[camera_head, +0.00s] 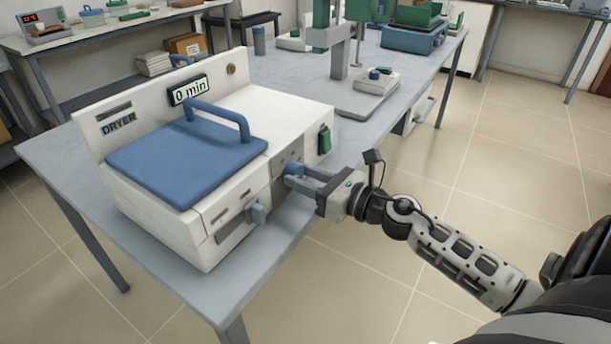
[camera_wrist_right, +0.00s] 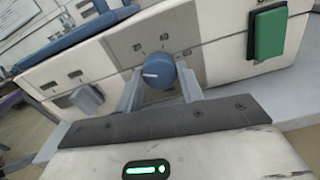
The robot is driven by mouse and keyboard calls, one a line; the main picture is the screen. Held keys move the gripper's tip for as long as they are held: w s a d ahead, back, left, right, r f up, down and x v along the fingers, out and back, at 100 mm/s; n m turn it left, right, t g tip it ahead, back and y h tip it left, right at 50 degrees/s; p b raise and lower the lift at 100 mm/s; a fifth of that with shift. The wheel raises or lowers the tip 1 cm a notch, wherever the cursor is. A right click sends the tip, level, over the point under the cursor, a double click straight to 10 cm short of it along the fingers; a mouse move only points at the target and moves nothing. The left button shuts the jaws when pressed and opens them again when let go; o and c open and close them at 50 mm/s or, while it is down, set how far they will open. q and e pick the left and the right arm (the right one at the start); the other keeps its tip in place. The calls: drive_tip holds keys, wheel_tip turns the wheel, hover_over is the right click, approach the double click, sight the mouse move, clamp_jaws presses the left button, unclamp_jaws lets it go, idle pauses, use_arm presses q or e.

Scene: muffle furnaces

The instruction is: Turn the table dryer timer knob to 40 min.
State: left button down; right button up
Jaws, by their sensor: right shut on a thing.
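The white table dryer (camera_head: 310,110) stands on the grey table, with a display (camera_head: 188,91) reading "0 min". Its blue timer knob (camera_head: 292,170) is on the front panel. My right gripper (camera_head: 297,178) reaches it from the right and is shut on it. In the right wrist view, the timer knob (camera_wrist_right: 159,71) sits between the two fingers of the right gripper (camera_wrist_right: 160,84). A white pointer line on the knob points left, and a "40" mark shows above the knob. My left gripper is not in view.
A grey-blue lever (camera_head: 255,212) sticks out left of the knob, and a green switch (camera_head: 324,140) is to the right. The dryer's blue lid (camera_head: 185,160) has a raised handle. A press-like stand (camera_head: 345,95) is farther back. The floor in front is clear.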

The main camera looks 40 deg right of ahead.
drive_tip(key=shift+r+m+p, duration=0.15)
drive_tip(key=shift+m+p, duration=0.4)
drive_tip(key=shift+m, duration=0.65)
drive_tip(key=shift+m+p, duration=0.45)
drive_tip(key=shift+m, duration=0.35)
drive_tip(key=m+p, duration=0.3)
drive_tip(key=m, duration=0.2)
drive_tip(key=shift+m, duration=0.3)
drive_tip(key=m+p, duration=0.3)
drive_tip(key=m, duration=0.2)
drive_tip(key=m+p, duration=0.1)
drive_tip(key=m, duration=0.2)
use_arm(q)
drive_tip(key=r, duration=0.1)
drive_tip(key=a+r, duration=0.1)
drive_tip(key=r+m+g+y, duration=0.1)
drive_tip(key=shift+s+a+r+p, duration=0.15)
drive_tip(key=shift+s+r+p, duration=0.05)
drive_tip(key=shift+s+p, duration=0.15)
use_arm(e)
drive_tip(key=shift+m, duration=0.4)
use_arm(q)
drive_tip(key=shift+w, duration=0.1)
use_arm(e)
drive_tip(key=o, duration=1)
